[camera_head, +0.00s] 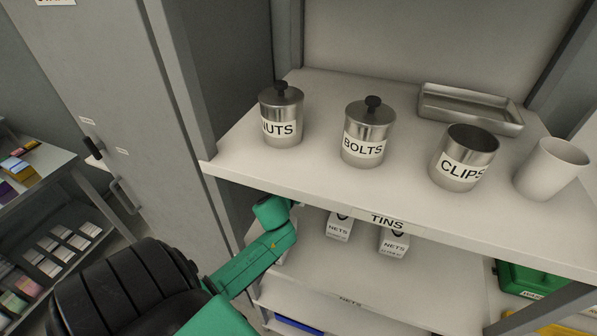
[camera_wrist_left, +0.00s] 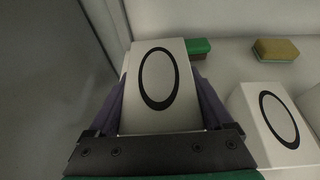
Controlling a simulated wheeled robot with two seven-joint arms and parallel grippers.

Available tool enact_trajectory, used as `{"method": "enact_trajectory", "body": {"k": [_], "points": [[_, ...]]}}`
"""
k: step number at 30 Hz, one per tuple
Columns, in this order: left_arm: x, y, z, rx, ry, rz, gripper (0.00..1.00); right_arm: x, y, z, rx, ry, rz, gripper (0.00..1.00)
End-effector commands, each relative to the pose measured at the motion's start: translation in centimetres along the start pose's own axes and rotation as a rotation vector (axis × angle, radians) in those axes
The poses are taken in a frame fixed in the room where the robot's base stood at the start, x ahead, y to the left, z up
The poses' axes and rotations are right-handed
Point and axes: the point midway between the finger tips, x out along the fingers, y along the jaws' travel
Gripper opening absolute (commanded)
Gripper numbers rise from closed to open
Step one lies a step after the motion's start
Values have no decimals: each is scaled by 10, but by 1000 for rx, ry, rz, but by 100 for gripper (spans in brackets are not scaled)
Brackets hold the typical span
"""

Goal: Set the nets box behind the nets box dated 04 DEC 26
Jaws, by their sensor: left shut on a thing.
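In the left wrist view my left gripper (camera_wrist_left: 161,82) is shut on a white box (camera_wrist_left: 160,115) with a black oval on its top. A second white box (camera_wrist_left: 283,118) with the same oval stands to its right, apart from it. In the head view one NETS box (camera_head: 339,229) and another NETS box (camera_head: 393,243) stand on the shelf under the TINS shelf, their tops cut off by its edge. Their small date print is unreadable. My left gripper's fingers are hidden under the TINS shelf there, so I cannot tell which box is held. My right gripper is not in view.
The TINS shelf (camera_head: 387,221) overhangs my left arm. It carries the NUTS tin (camera_head: 281,115), BOLTS tin (camera_head: 368,133), CLIPS tin (camera_head: 464,158), a cup (camera_head: 551,169) and a tray (camera_head: 470,108). A yellow sponge (camera_wrist_left: 276,50) and a green-topped one (camera_wrist_left: 198,47) lie behind the boxes.

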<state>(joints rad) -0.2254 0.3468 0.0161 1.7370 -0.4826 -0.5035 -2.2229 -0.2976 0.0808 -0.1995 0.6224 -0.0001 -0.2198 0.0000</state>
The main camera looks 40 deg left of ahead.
Motion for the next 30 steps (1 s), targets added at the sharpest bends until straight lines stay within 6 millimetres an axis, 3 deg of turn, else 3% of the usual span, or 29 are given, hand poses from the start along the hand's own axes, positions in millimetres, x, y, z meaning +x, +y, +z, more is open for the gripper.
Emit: {"method": "enact_trajectory", "body": {"k": [5, 7, 28, 29, 30], "points": [[12, -1, -32, -6, 4, 0, 16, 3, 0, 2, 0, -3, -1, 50], [13, 3, -31, -4, 1, 1, 16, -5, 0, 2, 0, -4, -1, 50], [19, 3, -46, 1, 1, -1, 16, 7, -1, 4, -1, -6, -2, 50], [19, 3, -46, 0, 2, 0, 92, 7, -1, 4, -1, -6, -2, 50], [19, 3, -46, 0, 3, 0, 100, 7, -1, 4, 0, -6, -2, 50]]}}
